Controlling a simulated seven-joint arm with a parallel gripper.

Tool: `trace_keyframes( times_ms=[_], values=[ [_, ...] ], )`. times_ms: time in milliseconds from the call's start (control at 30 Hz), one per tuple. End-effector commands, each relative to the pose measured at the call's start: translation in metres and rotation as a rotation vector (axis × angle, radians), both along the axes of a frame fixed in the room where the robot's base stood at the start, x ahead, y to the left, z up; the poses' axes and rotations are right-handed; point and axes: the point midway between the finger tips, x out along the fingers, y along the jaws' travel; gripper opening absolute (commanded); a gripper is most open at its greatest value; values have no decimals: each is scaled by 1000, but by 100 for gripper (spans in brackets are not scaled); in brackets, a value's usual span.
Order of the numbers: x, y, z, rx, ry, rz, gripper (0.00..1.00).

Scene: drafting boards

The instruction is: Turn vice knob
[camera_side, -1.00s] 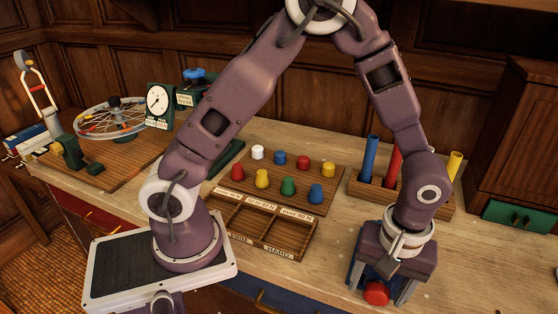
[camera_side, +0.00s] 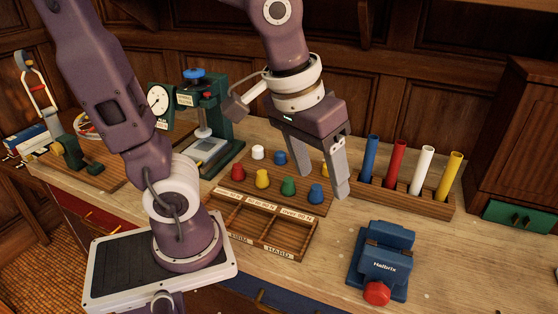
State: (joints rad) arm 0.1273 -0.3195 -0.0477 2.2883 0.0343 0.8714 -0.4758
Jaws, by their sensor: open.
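The blue vice (camera_side: 384,252) stands on the bench at the front right, with lettering on its front part. Its round red knob (camera_side: 376,293) faces the front, near the bench edge. My gripper (camera_side: 323,184) is open and empty, fingers pointing down, up and to the left of the vice and well apart from it. It hangs by the right end of the board of coloured pegs and hides part of a yellow peg.
A wooden peg board (camera_side: 273,188) holds several coloured pegs, with a sorting tray (camera_side: 262,227) in front. A wooden rack (camera_side: 431,207) holds blue, red, white and yellow tubes behind the vice. A green press (camera_side: 208,125) with a dial stands left. Bench right of the vice is clear.

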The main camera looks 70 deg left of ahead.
Motion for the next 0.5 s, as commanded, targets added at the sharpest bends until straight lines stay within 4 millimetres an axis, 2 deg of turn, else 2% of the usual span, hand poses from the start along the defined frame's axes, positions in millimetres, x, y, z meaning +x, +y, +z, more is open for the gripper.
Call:
trace_keyframes(
  times_ms=[200,333,500],
  values=[
    [-38,21,11,55,-106,-136,64],
    [-50,26,11,79,-138,-185,64],
    [-55,28,10,90,-151,-207,64]
  ],
)
